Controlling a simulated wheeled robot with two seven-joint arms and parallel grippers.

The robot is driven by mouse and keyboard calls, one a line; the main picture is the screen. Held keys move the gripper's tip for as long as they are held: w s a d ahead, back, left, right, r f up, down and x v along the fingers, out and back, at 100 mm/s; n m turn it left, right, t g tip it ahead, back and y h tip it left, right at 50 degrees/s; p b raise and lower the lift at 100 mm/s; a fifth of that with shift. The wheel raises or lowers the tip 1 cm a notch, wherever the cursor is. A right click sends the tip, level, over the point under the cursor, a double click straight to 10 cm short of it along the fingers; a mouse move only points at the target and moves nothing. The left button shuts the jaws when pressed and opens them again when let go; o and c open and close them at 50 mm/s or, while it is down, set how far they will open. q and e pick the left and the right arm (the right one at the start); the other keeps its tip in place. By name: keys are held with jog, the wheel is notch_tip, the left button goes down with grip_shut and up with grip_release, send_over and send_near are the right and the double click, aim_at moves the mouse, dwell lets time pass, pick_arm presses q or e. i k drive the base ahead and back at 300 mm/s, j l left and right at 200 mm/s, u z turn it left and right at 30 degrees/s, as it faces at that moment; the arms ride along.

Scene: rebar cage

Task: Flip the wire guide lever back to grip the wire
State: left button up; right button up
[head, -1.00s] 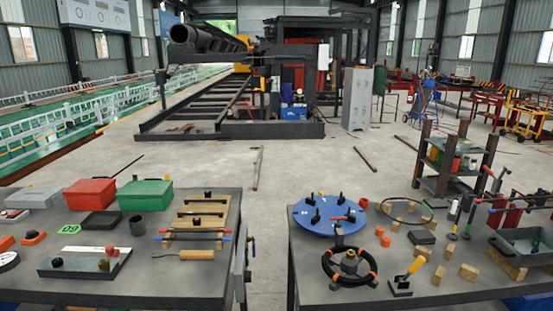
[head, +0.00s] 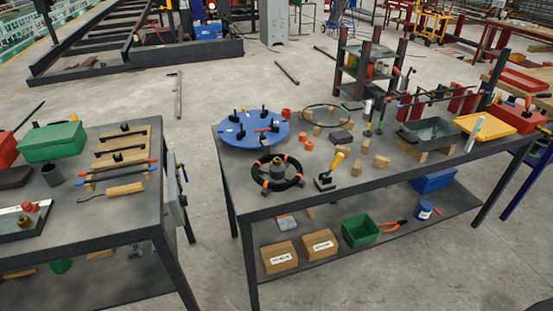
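On the right table (head: 400,175), a small black base (head: 325,184) carries a tilted lever with a yellow handle (head: 338,161). A blue round plate (head: 229,134) to its left has several black upright knobs and a red-tipped lever (head: 268,129). A black ring with orange parts (head: 296,177) lies in front of the plate. I cannot tell which of these levers is the wire guide lever, and no gripped wire can be made out. Neither of my grippers is in view.
A left table (head: 110,222) holds a green box (head: 52,142) and tools, with a floor gap between the tables. Wooden blocks, a thin hoop (head: 326,116) and a grey tray (head: 431,130) crowd the right table. Cardboard boxes (head: 279,258) and a green bin (head: 360,231) sit on its lower shelf.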

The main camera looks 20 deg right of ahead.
aim_at(337, 160)
jog(key=l, duration=0.75)
jog(key=k+l, duration=0.1)
jog(key=l, duration=1.4)
jog(key=k+u, duration=0.05)
